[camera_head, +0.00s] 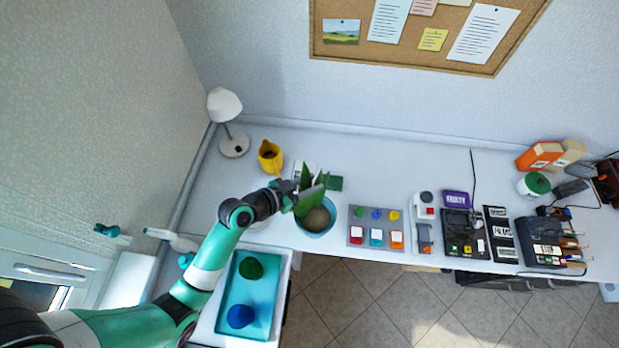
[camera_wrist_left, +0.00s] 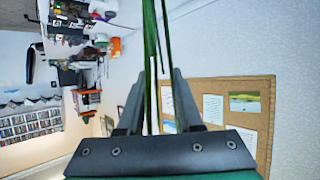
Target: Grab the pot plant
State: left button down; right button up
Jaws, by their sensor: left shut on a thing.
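The pot plant stands on the white table in the head view, with upright green leaves (camera_head: 308,186) in a round light-blue pot (camera_head: 318,224). My left gripper (camera_head: 297,196) is at the leaves, above the left part of the pot, and is shut on them. In the left wrist view the long green leaves (camera_wrist_left: 150,35) pass between the two grey fingers (camera_wrist_left: 156,95). The pot does not show in the left wrist view. My right gripper is not in view.
A yellow jug (camera_head: 270,156) and a white lamp (camera_head: 225,106) stand behind to the left. A grey tray with coloured pieces (camera_head: 376,240) lies just right of the pot.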

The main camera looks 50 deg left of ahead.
pick_arm(q)
jog(key=s+d+r+p, duration=0.1)
jog(key=s+d+r, duration=0.4)
jog(key=d, duration=0.3)
jog(key=shift+s+r, duration=0.3)
jog(key=shift+s, duration=0.3)
